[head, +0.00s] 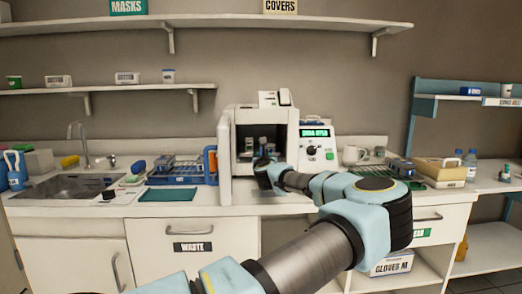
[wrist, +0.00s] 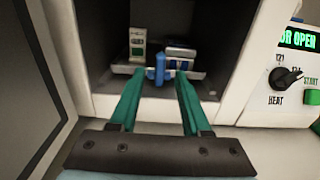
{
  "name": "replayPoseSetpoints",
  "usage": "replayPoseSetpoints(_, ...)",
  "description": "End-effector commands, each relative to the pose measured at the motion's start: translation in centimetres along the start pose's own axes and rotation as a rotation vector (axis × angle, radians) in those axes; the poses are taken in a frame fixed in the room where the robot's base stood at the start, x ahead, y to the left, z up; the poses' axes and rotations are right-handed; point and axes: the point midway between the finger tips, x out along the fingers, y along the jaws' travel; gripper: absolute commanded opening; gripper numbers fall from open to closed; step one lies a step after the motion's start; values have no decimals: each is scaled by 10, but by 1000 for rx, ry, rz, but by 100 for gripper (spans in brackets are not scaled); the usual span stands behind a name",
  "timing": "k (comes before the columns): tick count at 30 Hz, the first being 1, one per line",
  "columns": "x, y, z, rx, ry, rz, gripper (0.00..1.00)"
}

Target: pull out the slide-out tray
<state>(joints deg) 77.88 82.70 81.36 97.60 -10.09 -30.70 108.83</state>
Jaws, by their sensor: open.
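The slide-out tray (wrist: 134,71) is a light, flat tray inside the dark chamber of a white steriliser cabinet (head: 240,117). A blue handle (wrist: 159,67) stands up at the middle of its front edge. Small items (wrist: 181,54) rest on the tray. My gripper (wrist: 157,74) is open, with its green fingers reaching into the chamber, one on each side of the handle. I cannot tell whether either finger touches it. In the head view my gripper (head: 264,164) is at the cabinet mouth and hides part of the tray.
The cabinet door (head: 224,158) stands open at the left of the chamber. The control panel (head: 315,146) with a green display and knob is at the right. A blue rack (head: 176,172) and a green mat (head: 167,195) lie left on the counter. Shelves hang above.

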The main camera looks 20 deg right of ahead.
Motion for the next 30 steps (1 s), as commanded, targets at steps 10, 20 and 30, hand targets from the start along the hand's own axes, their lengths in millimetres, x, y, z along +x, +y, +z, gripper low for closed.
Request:
replayPoseSetpoints(10,47,0,1,0,0,0,48)
replayPoseSetpoints(20,52,0,0,-1,0,1,48)
replayPoseSetpoints(30,52,0,0,-1,0,1,15)
